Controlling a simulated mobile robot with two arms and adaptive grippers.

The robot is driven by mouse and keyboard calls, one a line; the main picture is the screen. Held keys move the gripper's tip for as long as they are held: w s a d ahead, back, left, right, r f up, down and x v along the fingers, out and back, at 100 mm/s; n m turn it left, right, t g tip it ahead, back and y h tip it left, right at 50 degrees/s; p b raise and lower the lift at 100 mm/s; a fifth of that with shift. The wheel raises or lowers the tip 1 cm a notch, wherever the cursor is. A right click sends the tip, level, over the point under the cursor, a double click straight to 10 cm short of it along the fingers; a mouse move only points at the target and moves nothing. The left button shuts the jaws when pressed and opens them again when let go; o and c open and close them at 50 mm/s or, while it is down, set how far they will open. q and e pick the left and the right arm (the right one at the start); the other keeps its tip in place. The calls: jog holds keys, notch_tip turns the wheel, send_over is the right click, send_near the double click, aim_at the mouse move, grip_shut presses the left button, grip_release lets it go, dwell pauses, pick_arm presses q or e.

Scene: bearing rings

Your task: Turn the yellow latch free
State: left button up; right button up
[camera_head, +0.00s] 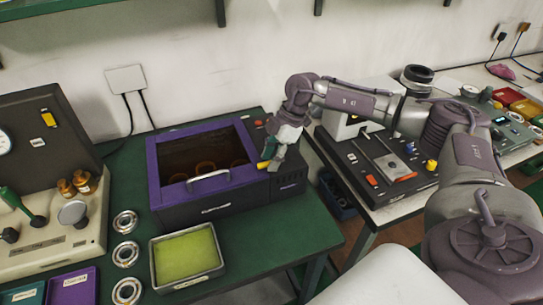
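A dark box with a purple-framed top (152,170) stands on the green bench, with a silver handle (208,181) at its front edge. Ring-like shapes show dimly inside it. The small yellow latch (263,165) is at the box's right front corner. My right gripper (272,157) reaches down from the right with its fingertips at the latch. The fingers partly hide the latch, and the gap between them is too small to read. I cannot tell whether they grip it. My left gripper is not in view.
Several bearing rings (125,254) lie left of a tray with a yellow-green pad (187,257). A beige machine (50,235) stands at the left. A black tool panel (372,172) is on the bench at right. The green bench's front right is clear.

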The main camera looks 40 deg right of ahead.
grip_shut()
